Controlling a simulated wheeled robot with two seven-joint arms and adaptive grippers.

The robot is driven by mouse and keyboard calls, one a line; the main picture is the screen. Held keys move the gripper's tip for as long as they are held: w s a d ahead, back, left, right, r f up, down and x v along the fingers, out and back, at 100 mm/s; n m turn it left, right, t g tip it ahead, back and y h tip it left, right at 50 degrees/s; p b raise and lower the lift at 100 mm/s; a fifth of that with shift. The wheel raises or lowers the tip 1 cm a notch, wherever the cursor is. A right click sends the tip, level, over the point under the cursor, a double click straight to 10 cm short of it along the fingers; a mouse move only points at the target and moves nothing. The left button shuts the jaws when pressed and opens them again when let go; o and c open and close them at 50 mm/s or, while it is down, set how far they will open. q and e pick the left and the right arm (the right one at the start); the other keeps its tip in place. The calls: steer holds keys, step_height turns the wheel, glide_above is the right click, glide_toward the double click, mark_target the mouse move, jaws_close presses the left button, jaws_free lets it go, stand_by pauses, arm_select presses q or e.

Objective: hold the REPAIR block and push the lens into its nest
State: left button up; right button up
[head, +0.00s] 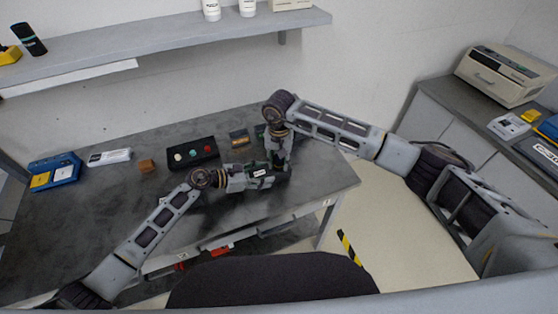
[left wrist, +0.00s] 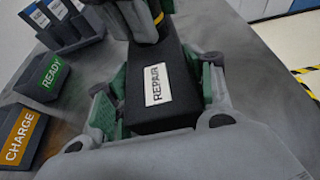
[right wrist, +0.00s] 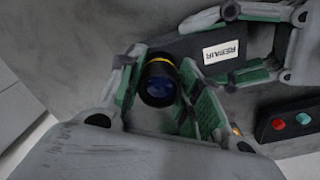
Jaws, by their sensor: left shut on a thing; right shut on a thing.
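The dark REPAIR block (left wrist: 155,105) lies between the green-padded fingers of my left gripper (left wrist: 158,100), its white label facing up. It also shows in the right wrist view (right wrist: 190,45) and small in the head view (head: 260,172). My right gripper (right wrist: 165,95) is shut on the lens (right wrist: 160,85), a short black cylinder with a yellow ring and bluish glass. In the left wrist view the lens (left wrist: 160,20) is at the block's far end. The nest is hidden, and I cannot tell whether the lens touches it.
The READY block (left wrist: 45,75) and CHARGE block (left wrist: 18,137) stand left of my left gripper. A black button box (head: 192,153), brown cube (head: 147,166) and blue case (head: 55,172) sit on the dark table. The table's right edge (head: 335,190) is near; the front left is clear.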

steer(key=shift+f, duration=0.25)
steer(key=shift+f, duration=0.15)
steer(key=o, duration=1.1)
step_height(320, 180, up, 12)
stand_by(0.3)
stand_by(0.4)
